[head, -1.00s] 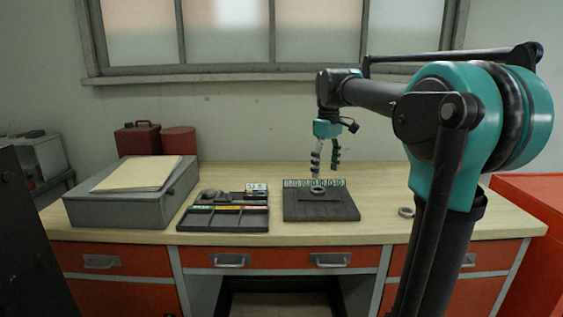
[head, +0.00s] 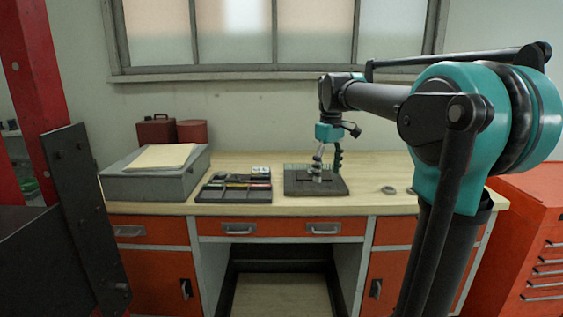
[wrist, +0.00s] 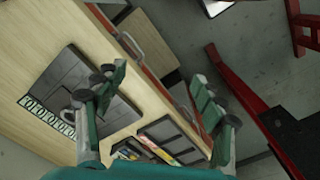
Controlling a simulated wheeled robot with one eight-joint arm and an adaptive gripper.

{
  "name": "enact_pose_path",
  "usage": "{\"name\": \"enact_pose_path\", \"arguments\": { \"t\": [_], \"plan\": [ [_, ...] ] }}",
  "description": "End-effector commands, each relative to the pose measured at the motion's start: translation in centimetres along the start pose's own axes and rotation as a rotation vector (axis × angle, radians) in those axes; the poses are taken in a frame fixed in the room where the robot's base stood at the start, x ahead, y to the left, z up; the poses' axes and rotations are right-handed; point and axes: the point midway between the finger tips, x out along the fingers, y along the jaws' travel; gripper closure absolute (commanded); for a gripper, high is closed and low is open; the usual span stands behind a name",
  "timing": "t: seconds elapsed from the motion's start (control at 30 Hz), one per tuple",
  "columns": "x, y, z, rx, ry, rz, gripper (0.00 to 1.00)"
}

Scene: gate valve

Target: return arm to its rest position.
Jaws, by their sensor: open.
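My gripper (head: 328,172) hangs from the teal and black arm, fingers pointing down, in front of the dark tray (head: 300,187) on the wooden bench in the head view. In the wrist view my gripper (wrist: 160,85) shows its two fingers spread wide with nothing between them. The arm is stretched forward. Under the wrist camera lie the bench front edge, the dark tray (wrist: 72,78) with its row of marked labels (wrist: 45,118), and the floor.
A sorting tray (head: 232,195) and a grey box (head: 155,185) stand on the bench to the left. A metal ring (head: 388,190) lies to the right. A red post with a black plate (head: 75,185) stands close at left; a red tool cabinet (head: 538,235) stands at right.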

Motion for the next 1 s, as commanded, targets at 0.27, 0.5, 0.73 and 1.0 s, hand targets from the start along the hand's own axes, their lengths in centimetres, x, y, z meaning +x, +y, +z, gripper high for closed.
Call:
{"name": "enact_pose_path", "arguments": {
  "t": [0.27,0.5,0.73,1.0],
  "plan": [
    [3.5,-0.4,1.4,0.078,0.032,0.021,0.31],
    [8.5,-1.3,3.9,0.194,0.082,0.051,0.31],
    [16.9,-4.0,9.2,0.388,0.172,0.090,0.31],
    [26.8,-9.1,17.1,0.643,0.302,0.124,0.31]
  ]
}}
